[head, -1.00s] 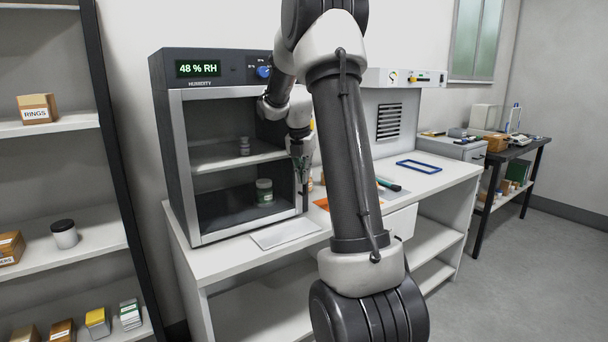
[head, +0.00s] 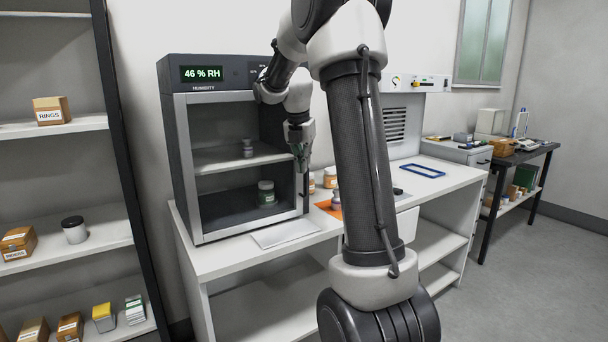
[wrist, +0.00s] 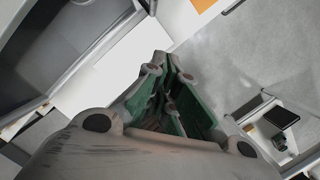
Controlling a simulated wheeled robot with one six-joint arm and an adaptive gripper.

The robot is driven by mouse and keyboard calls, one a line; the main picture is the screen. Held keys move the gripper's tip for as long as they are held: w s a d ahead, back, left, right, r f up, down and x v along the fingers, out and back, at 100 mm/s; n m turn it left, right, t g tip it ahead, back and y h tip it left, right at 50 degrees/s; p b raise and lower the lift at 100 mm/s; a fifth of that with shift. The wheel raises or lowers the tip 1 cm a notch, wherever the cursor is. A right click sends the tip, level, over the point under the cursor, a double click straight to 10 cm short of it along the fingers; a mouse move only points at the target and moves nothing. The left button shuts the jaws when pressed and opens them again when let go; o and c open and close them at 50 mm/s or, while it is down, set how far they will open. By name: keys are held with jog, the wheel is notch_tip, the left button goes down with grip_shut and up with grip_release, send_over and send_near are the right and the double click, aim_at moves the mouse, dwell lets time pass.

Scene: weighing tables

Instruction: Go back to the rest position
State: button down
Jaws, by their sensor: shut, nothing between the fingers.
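My gripper (head: 301,160) hangs from my folded arm in front of the right edge of the humidity cabinet (head: 181,150), above the white bench. In the wrist view my gripper (wrist: 163,62) shows its green-lined fingers closed together at the tips, with nothing held. Below it in that view are a white plate and the grey floor. My arm's large link hides part of the bench in the head view.
The cabinet holds a small metal weight (head: 247,148) on its shelf and a green-labelled jar (head: 266,192) below. A white plate (head: 285,233), an orange mat (head: 327,208), jars (head: 330,178) and a blue frame (head: 422,170) are on the bench (head: 222,262). A shelf rack (head: 62,128) stands left.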

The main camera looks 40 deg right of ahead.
jog(key=s+a+m+t, duration=0.1)
jog(key=s+a+m, duration=0.5)
jog(key=s+m, duration=0.2)
jog(key=s+a+m+t+y, duration=0.1)
jog(key=s+a+m, duration=0.4)
jog(key=s+m, duration=0.3)
jog(key=s+a+m+t+y, duration=0.1)
jog(key=s+a+m, duration=0.5)
jog(key=s, duration=0.7)
jog(key=shift+a+r+m, duration=0.3)
jog(key=shift+a+m, duration=0.05)
jog(key=shift+m, duration=0.75)
